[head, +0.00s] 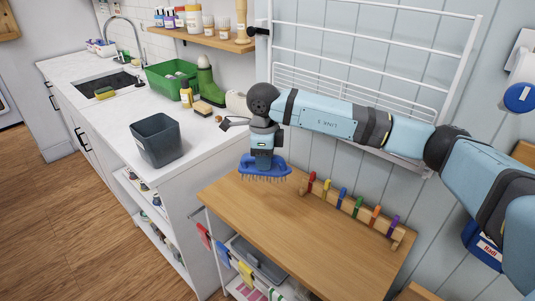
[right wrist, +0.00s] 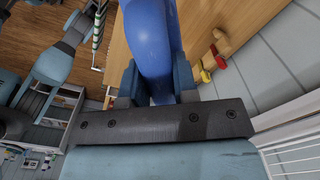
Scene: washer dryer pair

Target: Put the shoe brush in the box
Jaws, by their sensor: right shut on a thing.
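My right gripper (head: 264,160) is shut on a blue brush (head: 265,168) with bristles pointing down. It holds the brush over the back left part of the wooden table; I cannot tell whether the bristles touch it. In the right wrist view the brush's smooth blue handle (right wrist: 150,45) sits between the fingers (right wrist: 152,85). An open dark grey box (head: 158,140) stands on the white counter, left of the gripper. A small brown-and-pale brush (head: 203,108) lies on the counter behind the box. I cannot tell which brush is the shoe brush. My left gripper is not in view.
The wooden table (head: 290,230) has a peg rack (head: 352,207) with coloured pegs along its back edge. A white drying rack (head: 370,45) hangs on the wall.

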